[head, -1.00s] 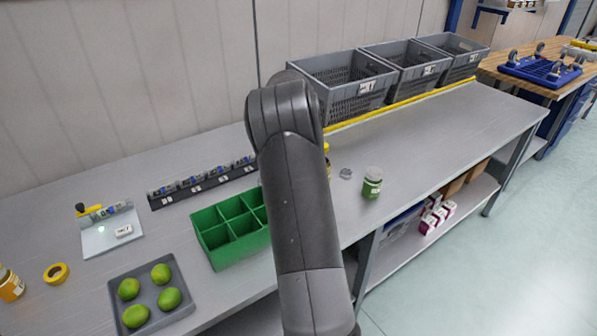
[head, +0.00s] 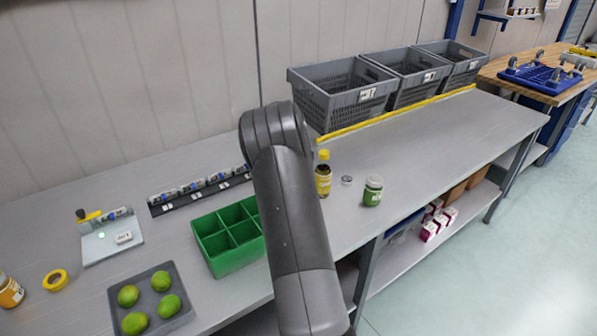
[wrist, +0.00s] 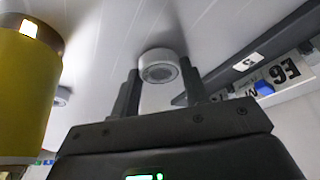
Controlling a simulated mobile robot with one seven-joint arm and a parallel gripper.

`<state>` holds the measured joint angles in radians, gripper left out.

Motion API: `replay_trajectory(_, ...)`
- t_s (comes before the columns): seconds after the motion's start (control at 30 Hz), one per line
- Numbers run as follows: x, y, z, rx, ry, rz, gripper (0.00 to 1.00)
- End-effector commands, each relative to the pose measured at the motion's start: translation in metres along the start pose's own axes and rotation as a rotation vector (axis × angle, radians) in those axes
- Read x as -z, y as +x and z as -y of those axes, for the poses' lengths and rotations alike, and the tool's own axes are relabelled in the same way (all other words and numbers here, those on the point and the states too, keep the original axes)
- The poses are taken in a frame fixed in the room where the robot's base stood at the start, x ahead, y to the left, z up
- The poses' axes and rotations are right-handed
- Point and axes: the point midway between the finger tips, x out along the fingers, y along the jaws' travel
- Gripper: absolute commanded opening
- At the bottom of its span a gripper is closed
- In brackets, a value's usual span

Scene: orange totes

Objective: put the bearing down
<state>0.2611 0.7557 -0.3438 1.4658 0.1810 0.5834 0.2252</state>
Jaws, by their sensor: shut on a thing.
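In the wrist view, my gripper (wrist: 160,88) has its two dark fingers on either side of a round grey bearing (wrist: 158,64). The fingers are shut on it, and its ring face shows between and beyond the fingertips. Whether it touches the surface behind it I cannot tell. In the head view, my arm hides my gripper and the held bearing. A small round metal piece (head: 347,180), like another bearing, lies on the bench (head: 420,135) between a yellow bottle and a green jar. A similar ring (wrist: 62,96) shows at left in the wrist view.
The yellow bottle (head: 323,178) stands close right of my arm; a yellow object (wrist: 22,85) looms at left in the wrist view. The green jar (head: 373,190), green divided bin (head: 230,260), black rack (head: 172,205) and grey crates (head: 330,112) stand around. The bench's right part is clear.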

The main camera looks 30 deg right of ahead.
Motion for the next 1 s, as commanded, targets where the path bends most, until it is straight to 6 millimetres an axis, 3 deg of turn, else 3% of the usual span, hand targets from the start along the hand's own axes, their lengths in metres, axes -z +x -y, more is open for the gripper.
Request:
replay_trajectory(0.23, -0.001, 0.002, 0.0, 0.0, 0.0, 0.0, 0.17)
replay_trajectory(0.27, -0.001, 0.002, 0.0, 0.0, 0.0, 0.0, 0.43)
replay_trajectory(0.5, -0.001, 0.002, 0.0, 0.0, 0.0, 0.0, 0.63)
replay_trajectory(0.8, 0.001, -0.001, 0.0, 0.001, 0.0, -0.002, 0.63)
replay_trajectory(1.0, 0.001, -0.028, 0.001, 0.003, -0.001, -0.004, 0.63)
